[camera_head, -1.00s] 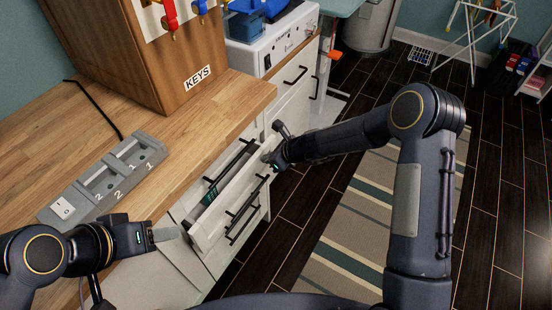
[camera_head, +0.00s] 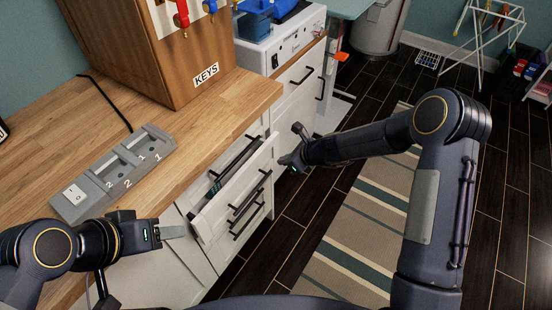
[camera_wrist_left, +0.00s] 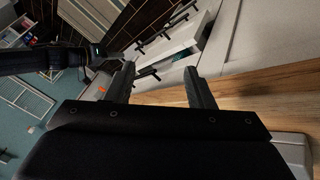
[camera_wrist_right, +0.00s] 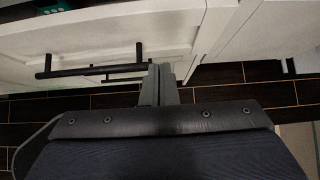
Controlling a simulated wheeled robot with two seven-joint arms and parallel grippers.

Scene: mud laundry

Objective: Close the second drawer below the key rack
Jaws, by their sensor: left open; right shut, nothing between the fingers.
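The wooden key rack (camera_head: 150,50) with its KEYS label stands on the counter. In the white cabinet below it, the second drawer (camera_head: 232,190) is partly pulled out, and a strip of its inside shows. Its front and dark bar handle also show in the right wrist view, as the white drawer front (camera_wrist_right: 110,35). My right gripper (camera_head: 285,160) is shut and empty near the far end of that front; I cannot tell whether it touches. My left gripper (camera_head: 178,232) is open and empty beside the counter's front edge, left of the drawer.
A grey tray with numbered slots (camera_head: 115,170) lies on the wooden counter (camera_head: 200,125). The dark floor with a striped rug (camera_head: 350,240) is clear right of the drawers. A drying rack (camera_head: 490,35) stands at the back.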

